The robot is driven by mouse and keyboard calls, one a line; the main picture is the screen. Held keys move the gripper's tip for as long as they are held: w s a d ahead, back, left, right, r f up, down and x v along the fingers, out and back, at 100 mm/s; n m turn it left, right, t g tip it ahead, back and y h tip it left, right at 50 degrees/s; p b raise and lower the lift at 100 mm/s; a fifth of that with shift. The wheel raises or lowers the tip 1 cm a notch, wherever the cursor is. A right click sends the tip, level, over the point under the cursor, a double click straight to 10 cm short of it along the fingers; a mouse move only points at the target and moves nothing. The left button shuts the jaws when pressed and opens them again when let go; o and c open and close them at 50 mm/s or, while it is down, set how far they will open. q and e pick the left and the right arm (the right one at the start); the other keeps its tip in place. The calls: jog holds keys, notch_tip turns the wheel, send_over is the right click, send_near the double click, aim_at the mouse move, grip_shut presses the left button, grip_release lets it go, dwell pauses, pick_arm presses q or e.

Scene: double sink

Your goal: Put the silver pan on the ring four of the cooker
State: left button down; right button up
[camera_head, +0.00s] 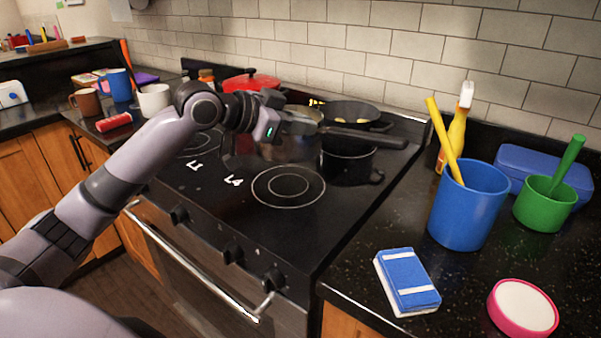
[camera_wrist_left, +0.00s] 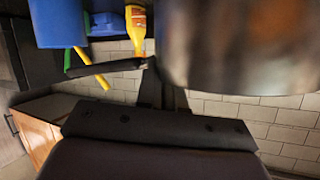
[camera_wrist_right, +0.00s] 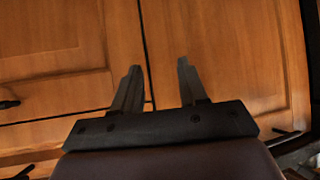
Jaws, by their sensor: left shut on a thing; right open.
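My left gripper (camera_head: 284,122) is shut on the silver pan (camera_head: 290,149) at its rim, over the cooker. Its arm hides part of the pan. The pan's long black handle (camera_head: 365,136) points right, passing above a black pot. In the left wrist view the pan's metal side (camera_wrist_left: 240,50) fills the upper right, blurred, and its handle (camera_wrist_left: 105,68) points left. Ring four (camera_head: 288,187), labelled L4, is bare at the front right of the cooker. Whether the pan touches the cooktop is unclear. My right gripper (camera_wrist_right: 157,90) is open and empty, facing wooden cabinet doors.
The black pot (camera_head: 348,162) stands just behind ring four. A frying pan (camera_head: 350,112) and a red pot (camera_head: 250,82) are at the back.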

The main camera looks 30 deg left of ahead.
pick_arm(q)
notch_tip(320, 180, down, 10)
jog(key=shift+r+b, duration=0.25)
jog(key=shift+b, duration=0.05)
jog(key=c, duration=1.4)
grip_release()
jog(key=shift+f, duration=0.15)
jog(key=shift+o, duration=0.7)
jog(key=b+v, duration=0.2)
jog(key=v, duration=1)
